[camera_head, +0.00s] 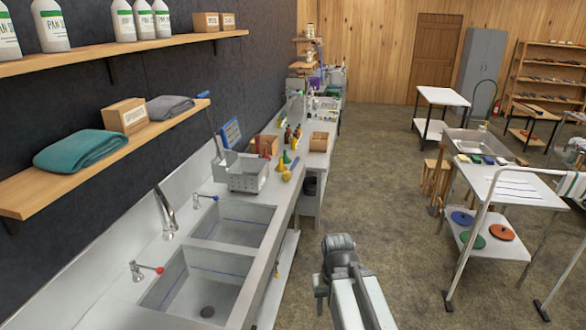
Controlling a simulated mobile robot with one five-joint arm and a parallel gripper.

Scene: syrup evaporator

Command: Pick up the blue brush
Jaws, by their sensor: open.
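I cannot make out a clear blue brush. A long thin tool with a blue end (203,95) leans up out of the grey dish rack (247,178) beside the sinks, against the dark wall; whether it is a brush is too small to tell. A flat blue panel (231,133) stands behind the rack, close to the wall. Part of my arm shows at the bottom centre, over the floor to the right of the sink counter. I cannot see my gripper's fingers, and nothing held by it shows.
Two steel basins (203,282) with taps fill the near counter. Yellow and green items (286,175) and a small wooden box (319,142) stand beyond the rack. Shelves (100,155) jut from the wall above. A white table (515,187) stands right; the concrete floor (385,190) between is clear.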

